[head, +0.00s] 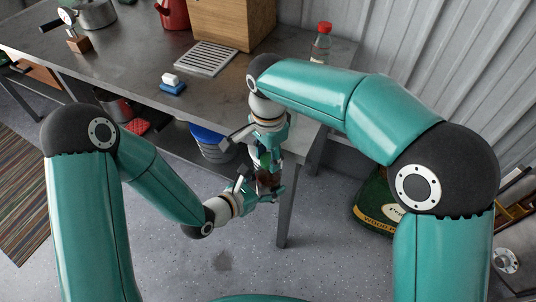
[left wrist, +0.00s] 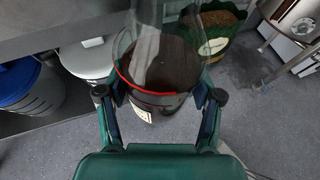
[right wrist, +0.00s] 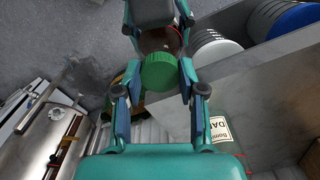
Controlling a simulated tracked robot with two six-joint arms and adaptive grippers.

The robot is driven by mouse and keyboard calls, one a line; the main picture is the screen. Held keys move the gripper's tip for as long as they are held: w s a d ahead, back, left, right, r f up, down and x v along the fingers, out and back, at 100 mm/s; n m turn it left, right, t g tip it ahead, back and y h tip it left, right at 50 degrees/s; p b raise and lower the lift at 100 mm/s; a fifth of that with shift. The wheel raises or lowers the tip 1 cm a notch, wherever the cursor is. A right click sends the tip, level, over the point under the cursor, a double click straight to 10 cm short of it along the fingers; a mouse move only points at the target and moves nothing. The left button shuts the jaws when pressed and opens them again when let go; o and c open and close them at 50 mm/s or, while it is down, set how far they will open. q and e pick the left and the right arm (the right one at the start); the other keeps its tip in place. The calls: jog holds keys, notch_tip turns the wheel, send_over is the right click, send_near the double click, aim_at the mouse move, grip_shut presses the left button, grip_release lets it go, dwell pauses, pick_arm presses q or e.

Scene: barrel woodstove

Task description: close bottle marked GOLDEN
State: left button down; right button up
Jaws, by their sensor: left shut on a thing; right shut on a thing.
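My left gripper (head: 268,190) is shut on a dark brown bottle (left wrist: 160,65) in front of the workbench. A red ring line and a corner of a pale label show on the bottle in the left wrist view; no marking on it is readable. My right gripper (head: 266,163) is just above, pointing down, shut on a green ribbed cap (right wrist: 160,72). In the right wrist view the cap lines up with the brown bottle (right wrist: 158,40) behind it. I cannot tell whether cap and bottle neck touch. The grippers hide most of the bottle in the head view.
The metal workbench (head: 130,60) holds a wooden box (head: 232,22), a slotted metal plate (head: 206,58), a blue-and-white block (head: 172,84) and a red-capped bottle (head: 321,45). Blue and white buckets stand below. A green sack (head: 376,205) stands on the floor near the corrugated wall.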

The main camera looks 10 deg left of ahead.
jog(key=m, duration=0.7)
jog(key=shift+w+a, duration=0.1)
jog(key=shift+w, duration=0.05)
jog(key=m, duration=0.4)
jog(key=shift+w, duration=0.1)
jog(key=m, duration=0.4)
jog(key=shift+w, duration=0.1)
jog(key=o, duration=0.7)
jog(key=shift+r, duration=2.25)
